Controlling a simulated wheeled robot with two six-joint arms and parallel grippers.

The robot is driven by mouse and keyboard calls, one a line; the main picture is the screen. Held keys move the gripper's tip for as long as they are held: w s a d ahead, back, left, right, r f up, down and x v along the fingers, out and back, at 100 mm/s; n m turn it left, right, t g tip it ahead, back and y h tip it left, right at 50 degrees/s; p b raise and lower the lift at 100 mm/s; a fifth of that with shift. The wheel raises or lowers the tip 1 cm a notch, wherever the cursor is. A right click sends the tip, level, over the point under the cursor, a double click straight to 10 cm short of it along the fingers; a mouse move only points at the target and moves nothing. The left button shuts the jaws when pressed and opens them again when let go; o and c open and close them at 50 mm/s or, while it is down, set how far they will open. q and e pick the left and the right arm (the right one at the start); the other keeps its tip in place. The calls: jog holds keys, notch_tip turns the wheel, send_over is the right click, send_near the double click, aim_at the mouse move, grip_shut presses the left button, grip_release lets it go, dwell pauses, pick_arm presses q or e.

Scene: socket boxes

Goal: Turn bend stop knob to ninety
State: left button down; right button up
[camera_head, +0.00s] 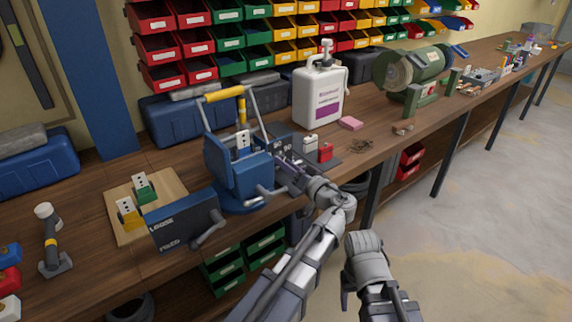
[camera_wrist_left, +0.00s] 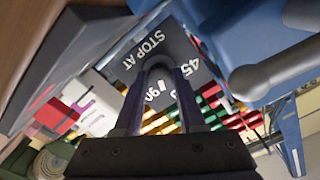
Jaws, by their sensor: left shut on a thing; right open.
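The dark stop panel (camera_wrist_left: 178,42) reads "STOP AT", "45" and "90" in the left wrist view. It stands beside the blue bending tool (camera_head: 238,180) with its yellow-gripped lever. My left gripper (camera_head: 284,163) reaches to it from the front right. In the left wrist view its two fingers (camera_wrist_left: 160,75) are closed in front of the panel, on the grey stop knob (camera_wrist_left: 159,62). The fingers hide most of the knob, so its exact pointing is hard to tell. My right gripper (camera_head: 347,288) hangs low in front of the bench, open and away from everything.
A dark panel (camera_head: 180,222) reading "LOOSE" and "FIXED" has a grey lever at its right. A wooden board (camera_head: 160,190) holds yellow and green socket pieces.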

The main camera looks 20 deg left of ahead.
pick_arm(q)
jog(key=m, duration=0.6)
jog(key=shift+m, duration=0.3)
dwell(0.5)
jog(key=c, duration=0.5)
grip_release()
jog(key=shift+s+d, duration=0.1)
jog(key=shift+s, duration=0.05)
